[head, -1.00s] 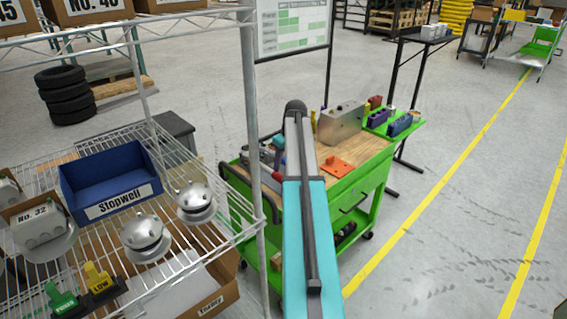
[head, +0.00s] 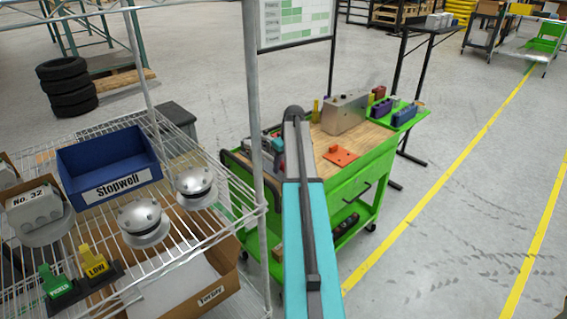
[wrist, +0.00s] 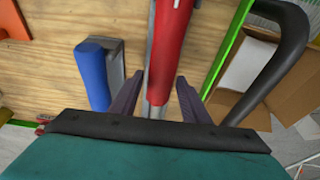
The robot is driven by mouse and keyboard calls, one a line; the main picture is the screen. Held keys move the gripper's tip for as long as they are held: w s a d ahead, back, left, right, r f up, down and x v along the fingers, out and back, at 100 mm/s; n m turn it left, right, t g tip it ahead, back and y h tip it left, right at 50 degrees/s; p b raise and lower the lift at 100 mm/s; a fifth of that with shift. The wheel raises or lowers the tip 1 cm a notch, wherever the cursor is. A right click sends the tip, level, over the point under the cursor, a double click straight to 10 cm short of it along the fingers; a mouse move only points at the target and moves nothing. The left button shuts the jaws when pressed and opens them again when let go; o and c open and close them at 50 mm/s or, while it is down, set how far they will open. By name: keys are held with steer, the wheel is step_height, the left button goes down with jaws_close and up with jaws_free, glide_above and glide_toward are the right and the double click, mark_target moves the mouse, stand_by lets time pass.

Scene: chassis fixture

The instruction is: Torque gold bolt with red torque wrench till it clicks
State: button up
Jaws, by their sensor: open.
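In the wrist view a red-handled tool (wrist: 169,45), which looks like the red torque wrench, lies on the wooden top. Its grey shaft (wrist: 152,110) runs down between the two dark fingers of my gripper (wrist: 158,96). The fingers are apart, one on each side of the tool, and no grip on it shows. A blue-handled tool (wrist: 91,75) lies just left of the fingers. In the head view my own arm hides the gripper and much of the cart's near left side. I cannot make out the gold bolt in either view.
The green cart (head: 352,190) carries a grey metal block (head: 346,112) and an orange plate (head: 341,155). A wire shelf (head: 190,245) with a blue Stopwell bin (head: 108,165) and its upright post (head: 253,100) stand close on the left. Floor right of the cart is clear.

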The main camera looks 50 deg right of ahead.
steer(key=shift+w+f, duration=0.15)
steer(key=shift+f, duration=0.5)
steer(key=shift+c, duration=0.2)
jaws_close()
steer(key=shift+r, duration=0.25)
stand_by(0.9)
